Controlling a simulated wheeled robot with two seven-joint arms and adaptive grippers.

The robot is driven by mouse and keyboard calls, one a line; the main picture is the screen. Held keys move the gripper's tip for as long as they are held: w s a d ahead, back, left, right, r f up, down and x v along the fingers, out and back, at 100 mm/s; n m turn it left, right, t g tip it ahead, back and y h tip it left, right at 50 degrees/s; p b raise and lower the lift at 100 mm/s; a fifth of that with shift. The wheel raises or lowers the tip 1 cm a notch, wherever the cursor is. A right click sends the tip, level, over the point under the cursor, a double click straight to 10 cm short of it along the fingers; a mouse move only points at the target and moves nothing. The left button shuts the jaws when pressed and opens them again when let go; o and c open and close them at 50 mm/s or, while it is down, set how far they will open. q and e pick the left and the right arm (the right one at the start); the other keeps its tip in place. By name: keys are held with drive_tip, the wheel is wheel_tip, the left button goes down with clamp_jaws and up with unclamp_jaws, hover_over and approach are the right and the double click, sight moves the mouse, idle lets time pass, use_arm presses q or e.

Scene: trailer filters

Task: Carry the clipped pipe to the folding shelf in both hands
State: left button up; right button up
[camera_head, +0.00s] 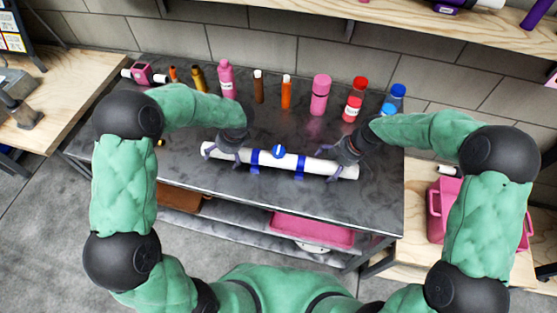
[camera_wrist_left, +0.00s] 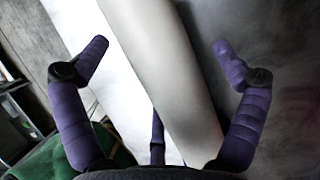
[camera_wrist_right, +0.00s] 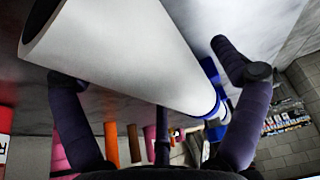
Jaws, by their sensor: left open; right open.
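My left gripper (camera_head: 228,160) is over the pipe's left part. In the left wrist view the pipe (camera_wrist_left: 165,75) runs between its spread purple fingers (camera_wrist_left: 158,62). My right gripper (camera_head: 337,162) is over the pipe's right part. In the right wrist view the pipe (camera_wrist_right: 120,50) passes between its spread fingers (camera_wrist_right: 140,65), with a blue band beyond. Whether fingers touch the pipe is unclear.
Behind the pipe stand several bottles, including a pink bottle (camera_head: 226,80), an orange tube (camera_head: 286,93) and a red-capped bottle (camera_head: 353,108). A pink crate (camera_head: 436,212) stands at right. A wooden shelf (camera_head: 400,22) runs along the wall above.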

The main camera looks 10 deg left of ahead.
use_arm(q)
drive_tip(key=shift+c, duration=0.3)
use_arm(e)
drive_tip(key=shift+c, duration=0.3)
use_arm(q)
drive_tip(key=c, duration=1.7)
use_arm(e)
drive_tip(key=c, duration=1.7)
use_arm(q)
drive_tip(key=shift+r, duration=0.1)
use_arm(e)
drive_tip(key=shift+r, duration=0.15)
